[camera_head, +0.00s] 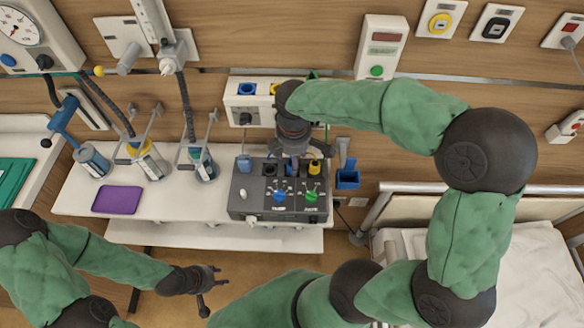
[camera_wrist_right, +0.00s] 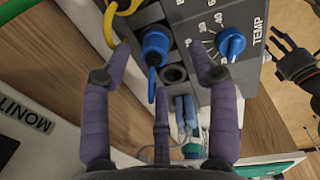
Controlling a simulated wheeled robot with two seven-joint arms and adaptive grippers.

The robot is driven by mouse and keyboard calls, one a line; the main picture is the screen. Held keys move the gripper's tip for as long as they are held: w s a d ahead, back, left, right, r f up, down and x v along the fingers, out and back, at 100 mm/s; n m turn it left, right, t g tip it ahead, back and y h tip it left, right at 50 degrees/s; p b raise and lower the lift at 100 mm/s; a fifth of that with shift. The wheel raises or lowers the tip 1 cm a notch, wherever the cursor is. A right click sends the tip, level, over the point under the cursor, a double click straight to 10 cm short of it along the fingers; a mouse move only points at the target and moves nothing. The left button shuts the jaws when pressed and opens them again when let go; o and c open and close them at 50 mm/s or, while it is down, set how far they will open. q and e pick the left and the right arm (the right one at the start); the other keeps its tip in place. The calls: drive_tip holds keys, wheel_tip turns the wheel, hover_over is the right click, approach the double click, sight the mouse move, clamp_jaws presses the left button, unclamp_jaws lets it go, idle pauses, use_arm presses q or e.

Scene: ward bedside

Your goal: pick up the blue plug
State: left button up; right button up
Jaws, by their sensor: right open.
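The blue plug (camera_wrist_right: 156,46) is in a socket of the grey control box (camera_head: 240,206), with its blue tail pointing toward the right wrist camera. In the head view, my right gripper largely covers it. My right gripper (camera_head: 291,157) is over the back part of the box. In the right wrist view its purple fingers (camera_wrist_right: 165,75) are spread around the plug, with visible gaps at both sides. It holds nothing. My left gripper (camera_head: 220,277) is low at the left, in front of the shelf, with its fingers apart and empty.
Beside the blue plug is an empty socket (camera_wrist_right: 174,73); a yellow plug (camera_head: 314,167) is on its other side. The blue TEMP dial (camera_wrist_right: 231,42) is close to the fingers. A purple tray (camera_head: 117,200) and several jars stand left; a bed (camera_head: 515,270) is right.

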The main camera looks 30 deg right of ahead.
drive_tip(key=f+b, duration=0.1)
drive_tip(key=f, duration=0.1)
drive_tip(key=w+f+b, duration=0.1)
drive_tip(key=f, duration=0.1)
drive_tip(key=shift+d+f, duration=0.1)
drive_tip(key=shift+f, duration=0.3)
clamp_jaws()
